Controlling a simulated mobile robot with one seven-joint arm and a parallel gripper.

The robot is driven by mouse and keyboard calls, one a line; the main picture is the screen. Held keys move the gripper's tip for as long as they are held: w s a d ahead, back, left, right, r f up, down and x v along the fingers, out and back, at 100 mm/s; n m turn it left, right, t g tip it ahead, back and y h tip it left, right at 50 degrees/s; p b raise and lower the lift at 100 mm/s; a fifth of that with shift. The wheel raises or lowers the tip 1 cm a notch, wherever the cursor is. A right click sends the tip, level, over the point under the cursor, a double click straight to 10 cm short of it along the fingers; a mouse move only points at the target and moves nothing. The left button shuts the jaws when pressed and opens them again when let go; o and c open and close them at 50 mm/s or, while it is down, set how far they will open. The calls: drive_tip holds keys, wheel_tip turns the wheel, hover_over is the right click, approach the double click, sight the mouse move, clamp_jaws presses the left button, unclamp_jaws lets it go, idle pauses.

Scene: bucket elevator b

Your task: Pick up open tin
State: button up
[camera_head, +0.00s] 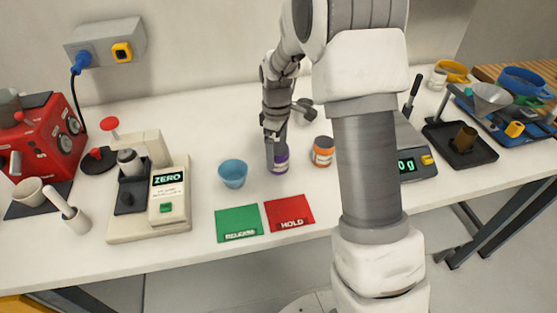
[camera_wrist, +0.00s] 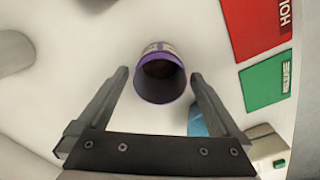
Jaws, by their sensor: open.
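The open tin (camera_wrist: 160,76) is purple with a pale label, and its round mouth shows a dark inside in the wrist view. In the head view the purple tin (camera_head: 281,163) stands on the white table, partly hidden by my gripper (camera_head: 272,150). In the wrist view my gripper (camera_wrist: 160,78) is open, with one finger on each side of the tin and a visible gap to each. Nothing is held. How far the fingertips are above or around the tin is hard to tell.
An orange jar (camera_head: 322,152) stands close right of the tin, and a blue cup (camera_head: 233,173) stands to its left. Green (camera_head: 239,222) and red (camera_head: 289,213) pads lie in front. A scale (camera_head: 413,150) is farther right, and a ZERO device (camera_head: 167,195) is at left.

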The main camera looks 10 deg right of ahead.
sight(278, 160)
wheel_tip(278, 160, down, 4)
drive_tip(key=shift+s+d+r, duration=0.1)
drive_tip(key=shift+d, duration=0.05)
clamp_jaws()
idle(0.5)
